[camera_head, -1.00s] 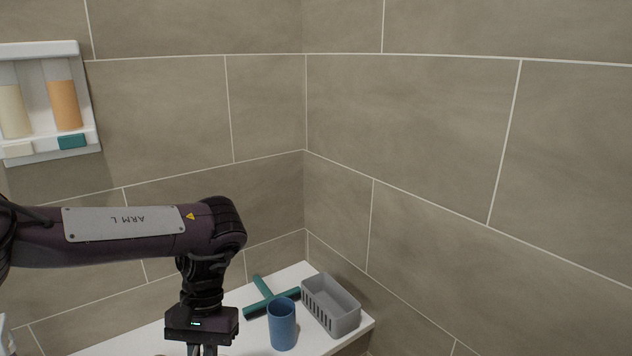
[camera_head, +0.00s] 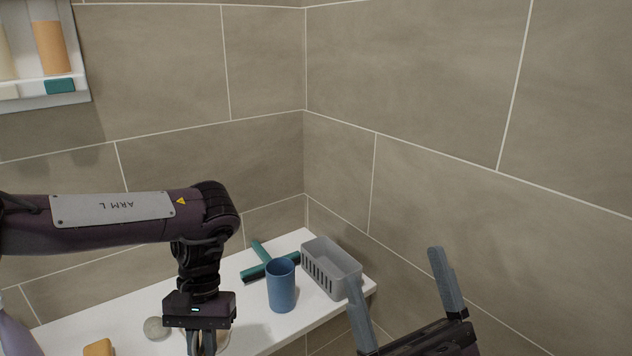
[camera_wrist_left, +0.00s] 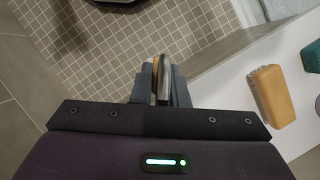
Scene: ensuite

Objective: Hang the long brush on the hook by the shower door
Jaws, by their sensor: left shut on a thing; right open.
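My left gripper (camera_head: 202,343) points down over the white bench at the bottom of the head view. In the left wrist view its fingers (camera_wrist_left: 163,85) are shut on a narrow piece with a light brown side and a dark side. This looks like the long brush (camera_wrist_left: 163,68), seen nearly end-on; most of it is hidden. My right gripper (camera_head: 395,268) is open and empty at the lower right of the head view, in front of the right wall. The hook and shower door are not recognisable in these views.
On the white bench (camera_head: 120,318) stand a blue cup (camera_head: 281,290), a grey basket (camera_head: 333,270), a teal squeegee (camera_head: 262,262), a round stone-like thing (camera_head: 155,328) and an orange block (camera_head: 98,348). A dispenser shelf (camera_head: 62,97) is on the left wall. Tiled floor (camera_wrist_left: 110,50) lies below.

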